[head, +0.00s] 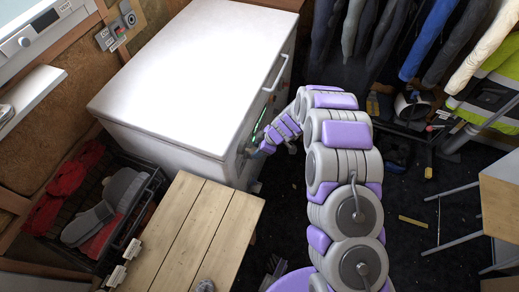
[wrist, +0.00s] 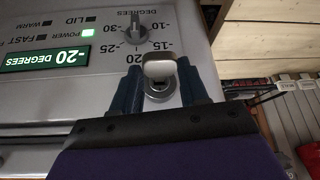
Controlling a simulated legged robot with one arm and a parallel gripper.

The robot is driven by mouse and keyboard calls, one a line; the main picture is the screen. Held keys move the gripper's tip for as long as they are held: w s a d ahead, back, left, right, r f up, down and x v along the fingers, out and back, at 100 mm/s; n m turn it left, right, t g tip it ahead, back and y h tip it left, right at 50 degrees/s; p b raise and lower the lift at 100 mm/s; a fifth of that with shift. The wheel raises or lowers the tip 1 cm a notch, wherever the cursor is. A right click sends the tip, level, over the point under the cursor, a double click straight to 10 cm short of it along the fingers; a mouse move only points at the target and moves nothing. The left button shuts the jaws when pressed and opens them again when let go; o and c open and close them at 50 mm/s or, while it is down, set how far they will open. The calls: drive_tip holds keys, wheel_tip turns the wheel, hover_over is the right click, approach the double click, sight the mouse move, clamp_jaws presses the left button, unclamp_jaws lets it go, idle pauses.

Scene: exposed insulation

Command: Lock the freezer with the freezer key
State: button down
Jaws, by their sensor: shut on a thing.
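The white chest freezer (head: 195,75) has its lid down in the head view. My gripper (head: 256,149) is at the freezer's front face, low near its near corner. In the wrist view my gripper (wrist: 160,78) has its two dark blue fingers on either side of the freezer key (wrist: 160,63), shut on its pale metal head. The key is at the round metal lock (wrist: 158,91) on the control panel. How deep the key sits, and whether it is turned, I cannot tell.
The upside-down panel in the wrist view has a dial (wrist: 133,30) and a green display (wrist: 44,56) reading -20 degrees. In the head view, a wooden bench (head: 205,225) and a dark crate (head: 130,235) stand by the freezer. Coats (head: 430,40) hang at the right.

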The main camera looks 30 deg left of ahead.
drive_tip(key=shift+s+a+b, duration=0.15)
drive_tip(key=shift+a+b, duration=0.55)
drive_tip(key=shift+a, duration=0.45)
drive_tip(key=shift+c, duration=2.4)
unclamp_jaws()
drive_tip(key=p+v, duration=0.3)
drive_tip(key=v, duration=1.4)
drive_tip(key=shift+r, duration=0.15)
